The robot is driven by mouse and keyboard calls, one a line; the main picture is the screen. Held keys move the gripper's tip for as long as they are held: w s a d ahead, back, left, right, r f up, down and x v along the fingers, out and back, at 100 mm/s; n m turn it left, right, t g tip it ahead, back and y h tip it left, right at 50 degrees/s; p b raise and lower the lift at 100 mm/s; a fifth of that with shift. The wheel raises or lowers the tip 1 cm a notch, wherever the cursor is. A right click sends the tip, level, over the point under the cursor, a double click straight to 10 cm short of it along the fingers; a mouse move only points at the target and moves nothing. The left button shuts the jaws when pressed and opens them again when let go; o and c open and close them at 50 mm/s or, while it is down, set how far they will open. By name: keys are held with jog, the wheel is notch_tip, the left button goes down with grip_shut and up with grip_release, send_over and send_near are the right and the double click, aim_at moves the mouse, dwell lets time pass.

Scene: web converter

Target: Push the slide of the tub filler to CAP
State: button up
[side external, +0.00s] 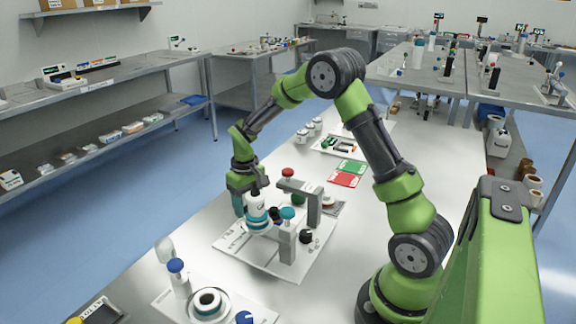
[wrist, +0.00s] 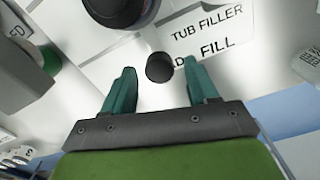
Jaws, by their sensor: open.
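The tub filler stands on a white base plate (side external: 232,248), with grey posts, a red knob (side external: 288,172), a teal knob (side external: 288,213) and a white and teal container (side external: 256,212). My gripper (side external: 245,205) is low at the filler's far left side, partly hidden by the container. In the wrist view its two teal fingers (wrist: 160,85) are open. A small black round knob (wrist: 160,67) shows between the fingertips; contact cannot be told. Beside it a white label (wrist: 210,35) reads TUB FILLER and FILL. I cannot make out a CAP mark.
A dark rounded part (wrist: 118,8) is just beyond the fingers. A tray of tools (side external: 340,146) is farther back. Another station (side external: 208,302) with a blue-topped post stands at the front.

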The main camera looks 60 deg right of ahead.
grip_shut()
jog(key=shift+d, duration=4.15)
jog(key=shift+c, duration=1)
grip_release()
jog(key=shift+o, duration=1)
jog(key=shift+a, duration=0.1)
notch_tip(320, 180, up, 17)
